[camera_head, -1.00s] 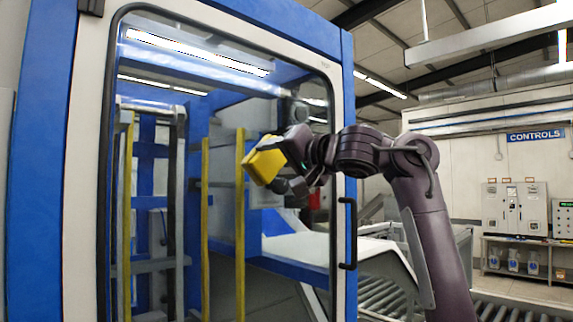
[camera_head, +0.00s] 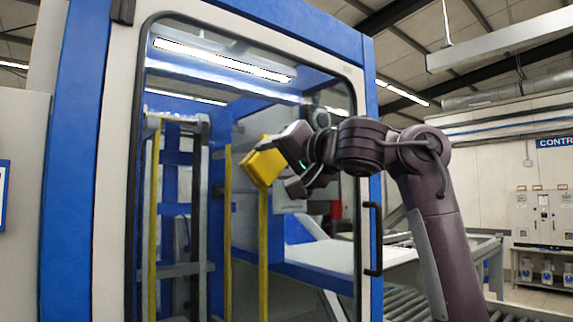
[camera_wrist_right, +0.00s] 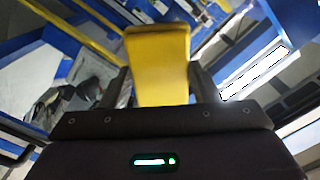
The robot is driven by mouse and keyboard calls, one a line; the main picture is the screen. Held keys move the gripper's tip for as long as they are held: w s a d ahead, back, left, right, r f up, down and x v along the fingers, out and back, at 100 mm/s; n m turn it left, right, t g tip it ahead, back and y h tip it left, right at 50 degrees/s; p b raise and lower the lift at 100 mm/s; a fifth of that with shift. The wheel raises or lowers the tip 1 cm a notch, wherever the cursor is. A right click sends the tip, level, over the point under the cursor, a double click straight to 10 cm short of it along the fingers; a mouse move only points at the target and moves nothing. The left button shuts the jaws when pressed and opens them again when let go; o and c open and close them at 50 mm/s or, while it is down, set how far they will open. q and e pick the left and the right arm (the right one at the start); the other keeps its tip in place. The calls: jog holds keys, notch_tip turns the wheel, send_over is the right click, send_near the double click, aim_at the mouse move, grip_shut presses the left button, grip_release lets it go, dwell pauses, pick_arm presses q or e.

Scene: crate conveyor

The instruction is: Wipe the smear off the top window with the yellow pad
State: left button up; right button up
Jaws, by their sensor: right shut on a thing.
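The top window (camera_head: 200,110) is a large glass pane in a white and blue frame, filling the middle of the head view. My right gripper (camera_head: 281,160) is shut on the yellow pad (camera_head: 261,164) and holds it in front of the glass, right of the pane's middle. In the right wrist view the yellow pad (camera_wrist_right: 158,60) stands between the two fingers of the gripper (camera_wrist_right: 160,88). I cannot tell whether the pad touches the glass. I cannot make out the smear among the reflections. My left gripper is not in view.
A black door handle (camera_head: 373,238) stands out from the frame's right side. A roller conveyor (camera_head: 405,300) runs at the lower right. Control cabinets (camera_head: 538,215) stand far back at the right. Yellow posts (camera_head: 227,230) and blue structures show through the glass.

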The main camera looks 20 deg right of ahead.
jog(key=shift+s+a, duration=0.2)
jog(key=shift+a, duration=0.3)
jog(key=shift+s+a, duration=0.15)
jog(key=shift+a, duration=0.3)
jog(key=shift+d, duration=0.1)
jog(key=shift+s+d+f+b, duration=0.1)
jog(key=shift+s+d+b, duration=0.1)
jog(key=shift+s+b, duration=0.45)
jog(key=b+v, duration=0.3)
jog(key=v, duration=0.1)
jog(key=shift+s+d, duration=0.1)
jog(key=shift+s, duration=0.1)
jog(key=shift+b, duration=0.3)
